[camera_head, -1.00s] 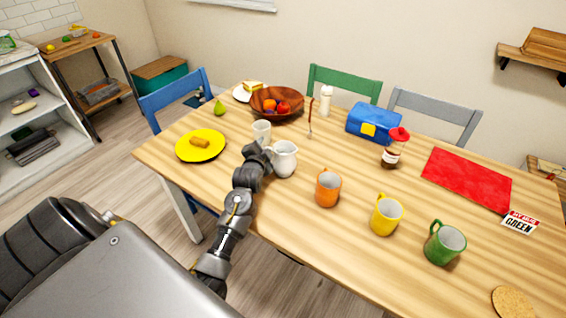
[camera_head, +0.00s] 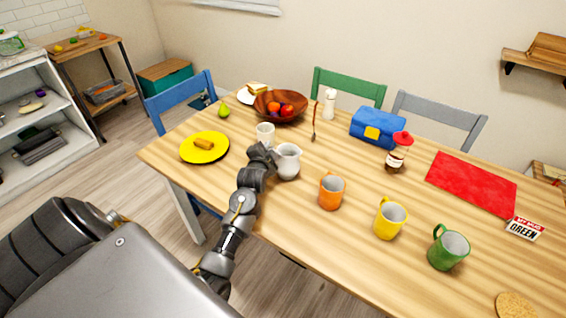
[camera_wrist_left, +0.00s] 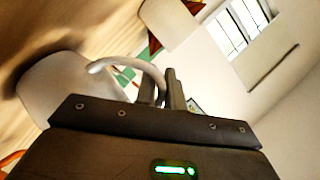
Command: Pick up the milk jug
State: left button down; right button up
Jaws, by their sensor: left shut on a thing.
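The white milk jug (camera_head: 288,162) stands upright near the table's left front part, and it also shows in the left wrist view (camera_wrist_left: 68,84). My left gripper (camera_head: 262,152) is at the jug's left side. In the left wrist view my left gripper (camera_wrist_left: 166,88) is shut on the jug's curved handle. The head view does not show clearly whether the jug's base touches the table. My right gripper is not in view.
A white cup (camera_head: 265,133) stands just behind the gripper. A yellow plate (camera_head: 190,156) lies to the left, and a wooden bowl (camera_head: 264,113) stands behind. Orange (camera_head: 330,192), yellow (camera_head: 389,220) and green (camera_head: 447,250) mugs stand to the right.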

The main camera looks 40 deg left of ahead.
pick_arm(q)
jog(key=s+d+r, duration=0.5)
jog(key=s+r, duration=0.7)
jog(key=shift+s+d+r+p, duration=0.2)
jog(key=shift+s+r+p, duration=0.2)
jog(key=shift+p, duration=0.05)
dwell(0.8)
dwell(0.5)
jog(key=shift+d, duration=0.1)
dwell(0.4)
